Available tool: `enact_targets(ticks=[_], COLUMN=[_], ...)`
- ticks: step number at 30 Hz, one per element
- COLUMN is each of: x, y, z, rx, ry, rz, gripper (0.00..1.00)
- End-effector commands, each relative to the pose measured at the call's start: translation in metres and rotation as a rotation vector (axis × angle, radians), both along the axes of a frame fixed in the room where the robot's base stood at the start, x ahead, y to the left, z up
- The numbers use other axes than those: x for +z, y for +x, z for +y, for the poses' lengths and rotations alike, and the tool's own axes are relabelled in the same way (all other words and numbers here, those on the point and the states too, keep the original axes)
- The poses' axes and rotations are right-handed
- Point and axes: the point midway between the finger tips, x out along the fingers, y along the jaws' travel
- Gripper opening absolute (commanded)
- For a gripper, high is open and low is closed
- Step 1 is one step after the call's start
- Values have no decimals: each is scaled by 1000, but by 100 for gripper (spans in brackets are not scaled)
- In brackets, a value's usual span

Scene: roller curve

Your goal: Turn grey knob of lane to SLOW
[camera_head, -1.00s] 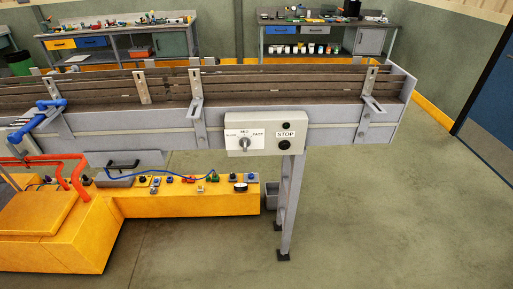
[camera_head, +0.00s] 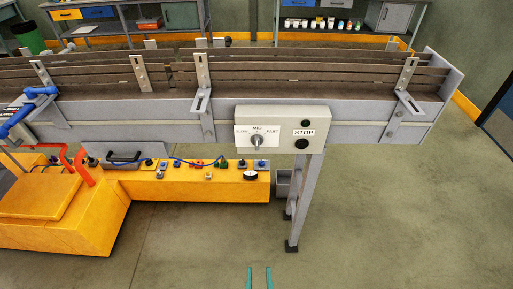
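The grey knob (camera_head: 257,142) sits on a white dial plate (camera_head: 243,130) marked SLOW at left, MID at top and FAST at right. Its grip looks upright, toward MID. The plate is on the left of a pale control box (camera_head: 315,117) fixed to the side of the lane (camera_head: 100,121). My gripper (camera_head: 259,279) shows as two teal fingertips at the bottom edge, with a gap between them and nothing seen in it. It is well below the knob in the picture and apart from it.
A STOP label with a dark button (camera_head: 301,144) is on the box's right. A support leg (camera_head: 303,200) stands under the box. A yellow bench (camera_head: 200,186) with several small parts is below left. The floor (camera_head: 400,220) at right is clear.

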Motion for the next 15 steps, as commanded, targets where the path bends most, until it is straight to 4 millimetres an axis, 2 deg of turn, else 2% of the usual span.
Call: enact_targets(ticks=[1,3,8,15], x=[8,16,42,94], y=[20,44,96,168], z=[0,0,1,4], rx=[2,3,2,-3], ry=[-2,-3,-4,7], rz=[-21,-35,-68,-114], gripper=[31,31,31,31])
